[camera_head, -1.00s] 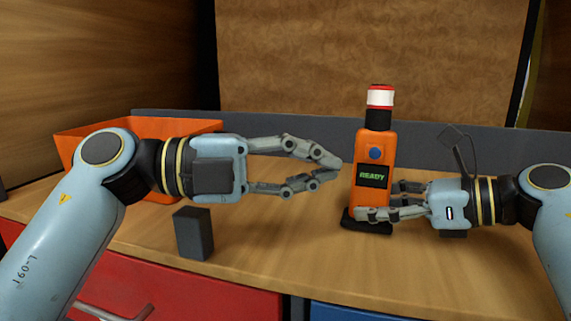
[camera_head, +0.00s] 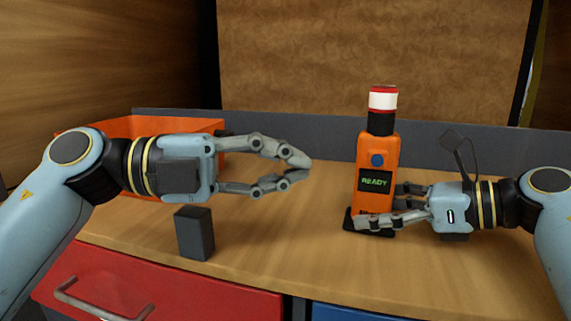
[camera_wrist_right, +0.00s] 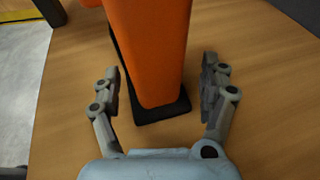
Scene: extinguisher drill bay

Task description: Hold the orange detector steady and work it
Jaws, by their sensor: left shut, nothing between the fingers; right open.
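The orange detector (camera_head: 371,198) stands upright on a black base on the wooden bench, with a red and white cap, a blue button and a screen reading READY. My left gripper (camera_head: 300,168) is shut and empty, apart from the detector and to its left. My right gripper (camera_head: 385,205) is open low at the detector's right side, its fingers around the lower body. In the right wrist view the detector (camera_wrist_right: 152,50) stands between the two open fingers (camera_wrist_right: 160,85), with gaps visible on both sides.
A dark grey block (camera_head: 194,234) stands on the bench in front of my left gripper. An orange bin (camera_head: 110,128) is at the back left, partly behind my left arm. A grey ledge (camera_head: 290,138) runs along the back. Red drawer (camera_head: 160,290) and blue drawer fronts lie below.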

